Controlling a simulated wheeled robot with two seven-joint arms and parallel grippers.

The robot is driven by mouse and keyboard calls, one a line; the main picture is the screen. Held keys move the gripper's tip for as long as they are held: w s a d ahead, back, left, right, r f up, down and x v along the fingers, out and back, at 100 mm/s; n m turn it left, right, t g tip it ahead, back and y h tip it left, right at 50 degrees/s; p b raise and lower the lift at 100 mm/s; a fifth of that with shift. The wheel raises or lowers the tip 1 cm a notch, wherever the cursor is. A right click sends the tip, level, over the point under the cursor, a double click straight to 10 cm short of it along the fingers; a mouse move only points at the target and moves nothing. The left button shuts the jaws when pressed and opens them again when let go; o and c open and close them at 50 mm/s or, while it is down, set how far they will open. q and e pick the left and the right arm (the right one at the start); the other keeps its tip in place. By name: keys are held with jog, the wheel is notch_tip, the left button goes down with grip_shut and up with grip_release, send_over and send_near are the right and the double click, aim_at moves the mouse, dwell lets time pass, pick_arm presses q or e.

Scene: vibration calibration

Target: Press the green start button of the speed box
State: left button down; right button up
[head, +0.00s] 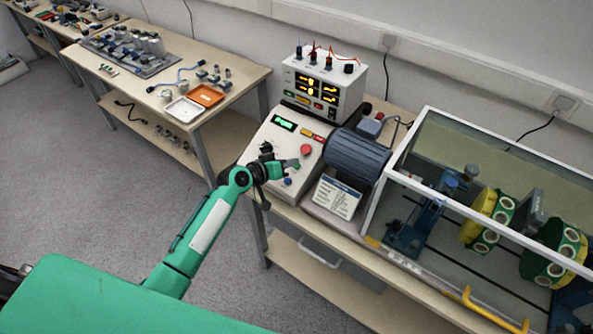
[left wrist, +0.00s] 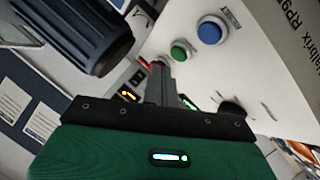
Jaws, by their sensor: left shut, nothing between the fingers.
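The speed box (head: 258,151) is a white sloped box with a lit green display (head: 285,123). Its green button (left wrist: 180,51) shows in the left wrist view, between the blue button (left wrist: 210,29) and the fingertips. The blue button also shows in the head view (head: 288,182). My left gripper (head: 290,164) is over the panel, shut and empty, and partly hides the panel in the head view. In the left wrist view its fingertips (left wrist: 158,66) appear just beside the green button; contact cannot be told. My right gripper is not in view.
A red button (head: 306,150) sits higher on the panel. A dark ribbed motor (head: 356,158) stands close to the right of the box, with a label card (head: 337,197) before it. A meter unit (head: 323,85) stands behind. A clear-sided enclosure (head: 410,175) is at right.

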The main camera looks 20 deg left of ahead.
pick_arm(q)
jog(key=shift+w+f, duration=0.15)
jog(key=shift+f, duration=0.1)
dwell(0.4)
dwell(0.9)
jog(key=shift+d, duration=0.1)
dwell(0.5)
jog(key=shift+w+f+b, duration=0.15)
jog(key=shift+f+b, duration=0.3)
jog(key=shift+b, duration=0.2)
jog(key=shift+w+d+f+b, duration=0.1)
jog(key=shift+w+f+b, duration=0.05)
jog(key=shift+f+b, duration=0.25)
dwell(0.4)
jog(key=shift+r, duration=0.15)
jog(key=shift+s+r+p, duration=0.35)
jog(key=shift+r+p, duration=0.3)
